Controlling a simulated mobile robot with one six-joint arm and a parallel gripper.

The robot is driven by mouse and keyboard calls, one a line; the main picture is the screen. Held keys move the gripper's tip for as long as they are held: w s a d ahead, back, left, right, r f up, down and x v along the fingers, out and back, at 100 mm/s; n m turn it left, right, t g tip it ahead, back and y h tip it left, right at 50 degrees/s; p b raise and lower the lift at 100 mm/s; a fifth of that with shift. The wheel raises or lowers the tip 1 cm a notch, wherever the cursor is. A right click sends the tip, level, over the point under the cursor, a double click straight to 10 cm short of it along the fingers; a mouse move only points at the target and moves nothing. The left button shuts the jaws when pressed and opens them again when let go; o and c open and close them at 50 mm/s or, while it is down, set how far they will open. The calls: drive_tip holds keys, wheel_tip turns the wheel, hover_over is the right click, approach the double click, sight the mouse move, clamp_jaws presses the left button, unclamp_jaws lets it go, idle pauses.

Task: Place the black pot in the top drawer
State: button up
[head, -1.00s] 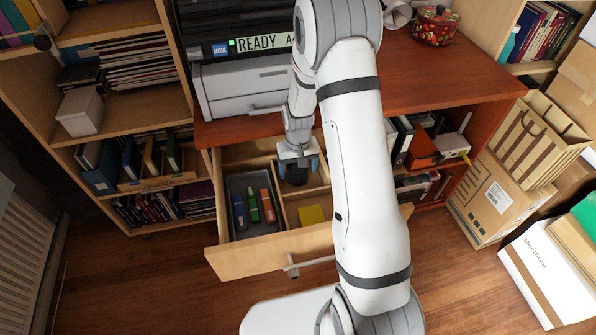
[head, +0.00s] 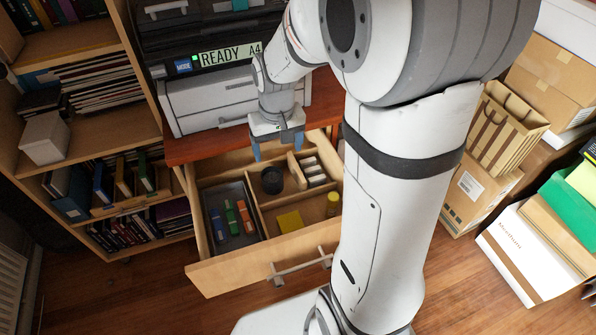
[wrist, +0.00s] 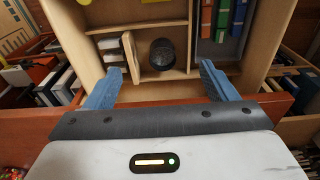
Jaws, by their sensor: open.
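The black pot (head: 271,180) stands inside the open top drawer (head: 222,275), in a wooden compartment towards the back. It also shows in the wrist view (wrist: 162,53), resting in that compartment between dividers. My gripper (head: 278,150) is open and empty, above the drawer's back part and apart from the pot. In the wrist view the blue fingers (wrist: 165,85) are spread wide, with the pot beyond them and between them in the picture.
The drawer also holds a grey tray (head: 208,197) with several coloured items, a yellow pad (head: 289,221) and a small yellow-topped jar (head: 333,204). A printer (head: 215,98) stands on the desk behind. A bookshelf (head: 100,80) is at left; boxes (head: 468,205) are at right.

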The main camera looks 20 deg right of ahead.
drive_tip(key=s+r, duration=0.3)
drive_tip(key=s, duration=0.4)
drive_tip(key=s+r+t, duration=0.1)
drive_tip(key=s+r, duration=0.2)
drive_tip(key=s, duration=0.4)
drive_tip(key=shift+s+r, duration=0.2)
drive_tip(key=shift+s, duration=0.15)
drive_tip(key=shift+r, duration=0.1)
